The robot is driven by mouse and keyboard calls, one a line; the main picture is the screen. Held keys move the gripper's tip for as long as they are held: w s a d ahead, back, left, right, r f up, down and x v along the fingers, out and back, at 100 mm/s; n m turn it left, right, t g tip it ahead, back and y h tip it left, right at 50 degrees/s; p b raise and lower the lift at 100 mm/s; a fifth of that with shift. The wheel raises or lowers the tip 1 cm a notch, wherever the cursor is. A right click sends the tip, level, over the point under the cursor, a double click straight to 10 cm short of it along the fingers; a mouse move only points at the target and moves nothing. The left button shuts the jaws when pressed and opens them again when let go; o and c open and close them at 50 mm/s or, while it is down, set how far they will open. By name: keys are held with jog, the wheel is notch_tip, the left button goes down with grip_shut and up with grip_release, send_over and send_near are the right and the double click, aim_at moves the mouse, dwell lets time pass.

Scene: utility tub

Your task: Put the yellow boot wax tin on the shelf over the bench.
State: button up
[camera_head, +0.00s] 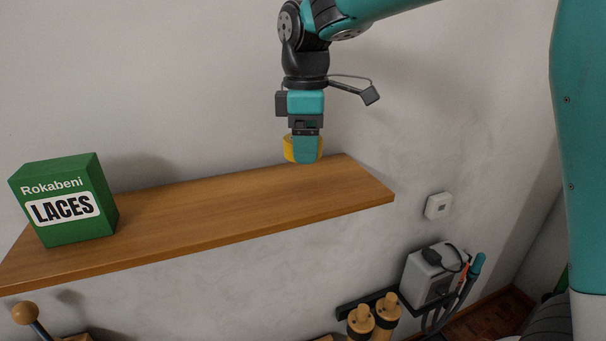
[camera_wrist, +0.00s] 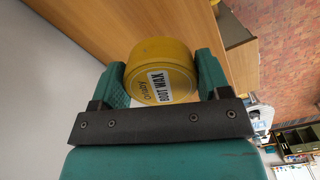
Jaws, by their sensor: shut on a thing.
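The yellow boot wax tin (camera_wrist: 162,62) is between the two teal fingers of my gripper (camera_wrist: 165,85) in the wrist view, its label facing the camera. My gripper (camera_head: 304,158) is shut on it. In the head view only a yellow edge of the tin (camera_head: 288,148) shows beside the finger. The wooden shelf (camera_head: 220,210) runs along the wall, and my gripper is at its right part, near the back edge. The shelf also fills the upper left of the wrist view (camera_wrist: 95,25). I cannot tell whether the tin touches the shelf.
A green laces box (camera_head: 62,200) stands on the shelf's left part. The shelf between box and gripper is bare. Below are a wooden knob (camera_head: 25,313), wooden-topped handles (camera_head: 386,308) and a grey wall unit (camera_head: 430,275). A small white wall plate (camera_head: 438,205) is right of the shelf.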

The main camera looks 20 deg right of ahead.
aim_at(305, 192)
notch_tip(305, 192, down, 7)
jog(key=shift+f+p, duration=0.2)
jog(key=shift+p, duration=0.45)
jog(key=shift+f, duration=0.15)
jog(key=o, duration=1)
jog(key=shift+c, duration=0.2)
notch_tip(305, 192, up, 12)
jog(key=shift+r+b, duration=0.15)
jog(key=shift+b, duration=0.9)
jog(key=s+a+f+m+y, duration=0.2)
jog(key=s+f, duration=0.3)
jog(key=s, duration=0.7)
jog(key=s+a+f+m+y, duration=0.2)
jog(key=s+a+f+m, duration=0.1)
jog(key=s, duration=0.9)
notch_tip(305, 192, down, 2)
jog(key=shift+f+m, duration=0.1)
jog(key=shift+m, duration=0.6)
jog(key=shift+s, duration=0.1)
